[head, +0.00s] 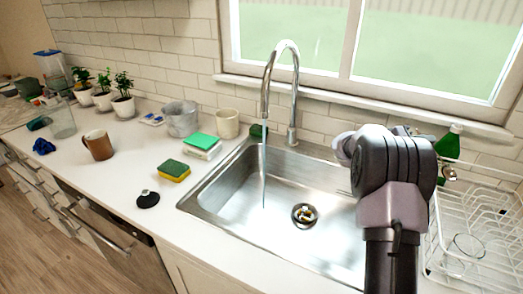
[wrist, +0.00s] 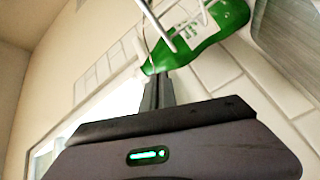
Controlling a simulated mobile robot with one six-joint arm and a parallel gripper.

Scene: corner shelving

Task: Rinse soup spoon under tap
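The tap (head: 282,62) stands behind the steel sink (head: 240,225), and a thin stream of water (head: 263,175) falls from it into the basin. I cannot clearly make out a soup spoon. A small shiny thing (head: 448,172) shows just right of my arm by the dish rack, too small to identify. In the wrist view, the dark fingers of my gripper (wrist: 159,88) are close together, with no clear gap. I see nothing certain between them. In the head view my arm, at the right of the sink, hides the fingers.
A green bottle (head: 449,143) stands behind the white dish rack (head: 490,205), which holds a glass (head: 463,252); the bottle (wrist: 205,35) is beyond my fingertips. A sponge (head: 173,170), black lid (head: 148,199) and brown mug (head: 98,145) are left of the sink. The drain (head: 305,214) holds small bits.

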